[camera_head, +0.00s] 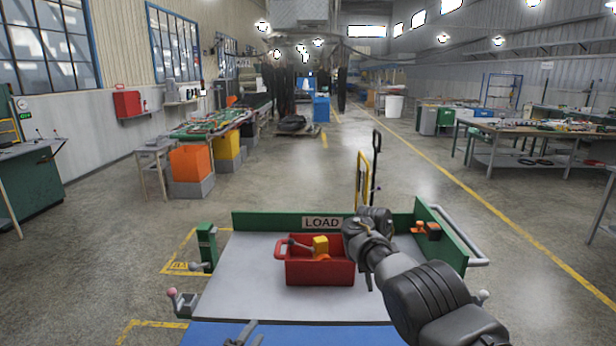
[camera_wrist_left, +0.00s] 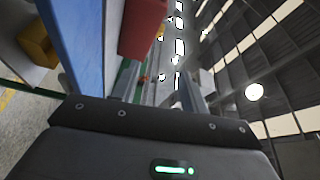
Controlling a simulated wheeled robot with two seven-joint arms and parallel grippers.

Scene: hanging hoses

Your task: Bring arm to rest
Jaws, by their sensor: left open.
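My left gripper (camera_head: 243,334) shows at the bottom edge of the head view, over the blue surface (camera_head: 290,336). Its two fingers are apart with nothing between them. The left wrist view shows the same open fingers (camera_wrist_left: 158,90). My right arm (camera_head: 425,295) comes in from the lower right and reaches over the right part of the cart bed (camera_head: 230,290). I make out no right gripper jaws on it.
A red box (camera_head: 320,272) with a yellow-and-grey tool (camera_head: 320,246) stands on the bed, left of my right arm. Green walls with a LOAD sign (camera_head: 322,222) edge the bed. The floor beyond is largely clear.

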